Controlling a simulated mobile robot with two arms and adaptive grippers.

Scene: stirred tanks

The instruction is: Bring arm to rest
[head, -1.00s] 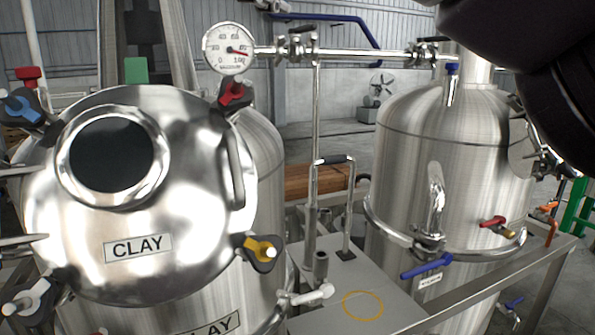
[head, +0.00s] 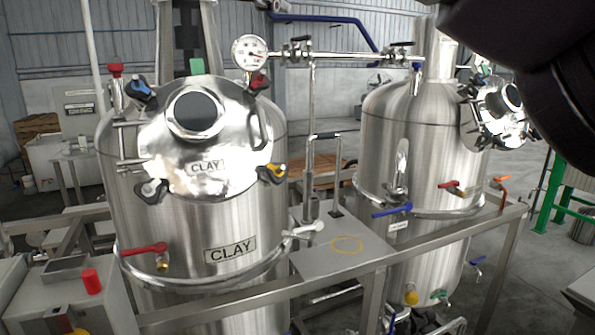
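Part of my own dark arm (head: 540,60) fills the upper right corner of the head view. Neither gripper shows; both are out of the picture. The left steel tank (head: 245,215) has a round hatch lid (head: 235,165) labelled CLAY, with a dark window and clamps with blue, red, yellow and black knobs around its rim. The right steel tank (head: 380,140) has a similar round hatch (head: 490,125) at its upper right, close to my arm in the picture. How far my arm is from this hatch I cannot tell.
A round gauge (head: 250,53) sits on the pipe between the tanks. A steel frame rail (head: 300,292) runs across the front. A grey box with a red knob (head: 91,281) stands at the lower left. Green railing (head: 555,190) stands at the right, with open floor near it.

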